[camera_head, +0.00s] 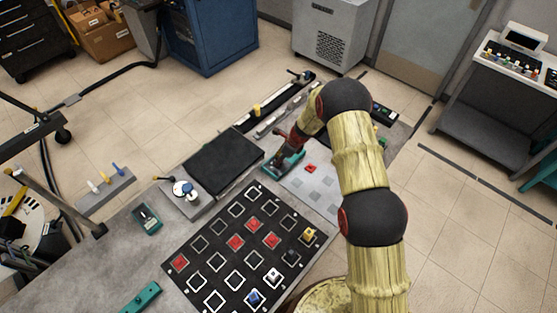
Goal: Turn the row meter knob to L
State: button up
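A small grey box (183,203) with a round white dial stands on the left of the table, and a dark blue-and-white knob (189,191) sits on it. It may be the row meter, but its lettering is too small to read. My gripper (281,164) is low over the middle of the table, right of the black pad and well apart from that box. A teal piece shows at its tip; I cannot tell whether it is a finger or a held object. Whether the fingers are open or shut is unclear.
A black grid board (228,260) with red, yellow, white and blue pieces lies in front. A black pad (223,160) lies behind it, and a pale grid sheet (318,190) lies to the right, partly behind my arm. Teal holders (147,219) stand at the left.

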jog(key=shift+a+f, duration=0.1)
jog(key=shift+f, duration=0.2)
jog(key=shift+c, duration=0.4)
grip_shut()
